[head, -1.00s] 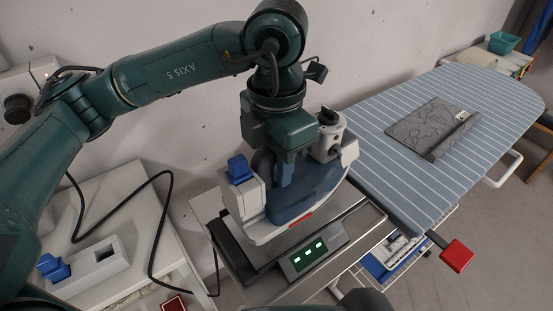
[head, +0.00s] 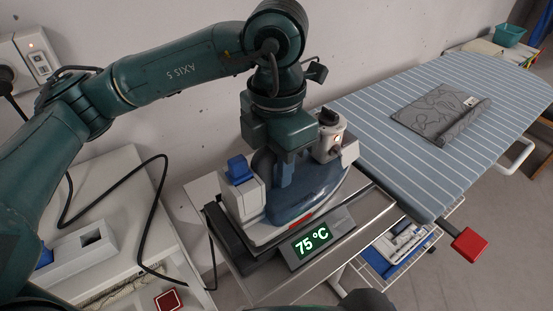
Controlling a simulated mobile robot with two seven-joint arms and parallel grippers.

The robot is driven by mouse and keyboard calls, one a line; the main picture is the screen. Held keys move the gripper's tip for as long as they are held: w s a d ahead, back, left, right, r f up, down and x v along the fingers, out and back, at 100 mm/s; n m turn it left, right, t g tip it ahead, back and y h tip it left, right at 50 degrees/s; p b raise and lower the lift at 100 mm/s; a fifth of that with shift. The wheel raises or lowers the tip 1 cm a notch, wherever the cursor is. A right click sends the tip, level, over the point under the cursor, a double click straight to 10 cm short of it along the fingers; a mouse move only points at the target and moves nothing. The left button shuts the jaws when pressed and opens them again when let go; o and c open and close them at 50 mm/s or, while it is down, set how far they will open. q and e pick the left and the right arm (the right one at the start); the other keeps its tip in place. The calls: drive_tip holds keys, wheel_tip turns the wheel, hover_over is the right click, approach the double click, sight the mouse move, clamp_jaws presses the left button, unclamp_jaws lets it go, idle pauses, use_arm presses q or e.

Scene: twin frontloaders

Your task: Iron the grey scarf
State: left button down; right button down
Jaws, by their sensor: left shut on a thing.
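The grey scarf (head: 432,112) lies on the striped ironing board (head: 375,125), its right part in a raised roll or fold, a small pale label at its far edge. The iron (head: 310,203), blue and white, sits on a metal stand (head: 352,248) left of the board; a small light glows on its pale knob end. My left gripper (head: 285,178) is shut on the iron's handle from above; its fingertips are partly hidden. The stand's display (head: 312,240) reads 75 °C in green. My right gripper is out of view.
A wall switch (head: 38,62) shows an orange light. A red-ended lever (head: 469,244) sticks out from the board's near end. A teal bin (head: 509,36) is at the back right.

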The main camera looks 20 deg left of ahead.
use_arm(q)
drive_tip(key=c, duration=1.3)
unclamp_jaws()
drive_tip(key=shift+r, duration=0.1)
drive_tip(key=shift+o, duration=1.3)
